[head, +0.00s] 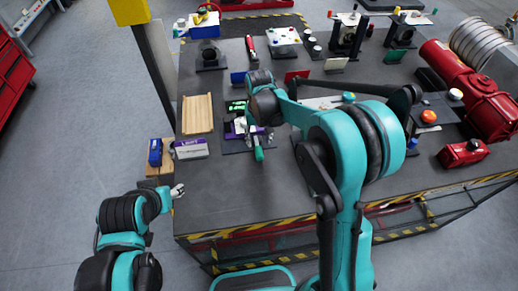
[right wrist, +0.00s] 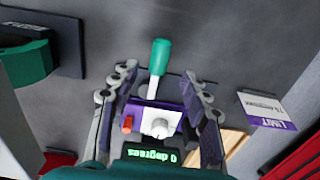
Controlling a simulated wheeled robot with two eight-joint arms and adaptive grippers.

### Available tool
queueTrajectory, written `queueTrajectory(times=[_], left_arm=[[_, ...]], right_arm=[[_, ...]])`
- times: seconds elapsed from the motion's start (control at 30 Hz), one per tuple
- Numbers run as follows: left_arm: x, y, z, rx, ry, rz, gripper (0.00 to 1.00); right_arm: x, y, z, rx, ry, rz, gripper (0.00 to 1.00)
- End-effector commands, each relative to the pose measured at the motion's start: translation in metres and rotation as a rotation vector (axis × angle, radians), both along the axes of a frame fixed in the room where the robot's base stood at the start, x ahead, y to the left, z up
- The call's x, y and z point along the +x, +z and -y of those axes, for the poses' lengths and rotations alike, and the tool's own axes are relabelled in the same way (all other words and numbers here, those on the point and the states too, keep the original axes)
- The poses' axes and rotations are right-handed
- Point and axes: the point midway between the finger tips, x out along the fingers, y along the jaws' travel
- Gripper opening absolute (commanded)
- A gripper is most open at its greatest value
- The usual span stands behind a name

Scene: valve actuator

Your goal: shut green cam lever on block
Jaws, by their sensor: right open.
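The green cam lever (head: 259,154) sticks out toward the table's front edge from a purple and white block (head: 230,130). In the right wrist view, the lever's green grip (right wrist: 160,57) sits on a white shaft pointing away from the purple block (right wrist: 177,119), which carries a white knob and an orange-red button. My right gripper (right wrist: 158,88) is open, its fingers on either side of the lever shaft and block, with no clear contact visible. My left gripper (head: 178,190) is by the table's left edge, too small to read.
A green display (right wrist: 155,155) beside the block reads "0 degrees". A purple and white LIMIT sign (head: 190,149) and a wooden tray (head: 198,114) stand left of the block. A red valve actuator (head: 465,85) is at the right. The front of the table is clear.

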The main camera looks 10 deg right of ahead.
Motion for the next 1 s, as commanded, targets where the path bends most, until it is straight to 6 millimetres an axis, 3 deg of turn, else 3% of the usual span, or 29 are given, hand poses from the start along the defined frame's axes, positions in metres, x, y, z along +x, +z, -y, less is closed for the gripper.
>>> queueTrajectory(times=[0.4,0.8,0.83,1.0], left_arm=[[0.0,-0.015,0.0,0.0,0.0,0.0,0.48],[0.0,-0.016,0.0,0.0,0.0,0.0,0.48],[0.0,-0.016,0.0,0.0,0.0,0.0,0.48],[0.0,-0.016,0.0,0.0,0.0,0.0,0.48]], right_arm=[[0.0,-0.064,0.0,0.0,0.0,0.001,0.47],[0.0,-0.074,0.0,0.0,0.0,0.001,0.47],[0.0,-0.074,0.0,0.0,0.0,0.001,0.44],[0.0,-0.074,0.0,0.0,0.0,0.001,0.0]])
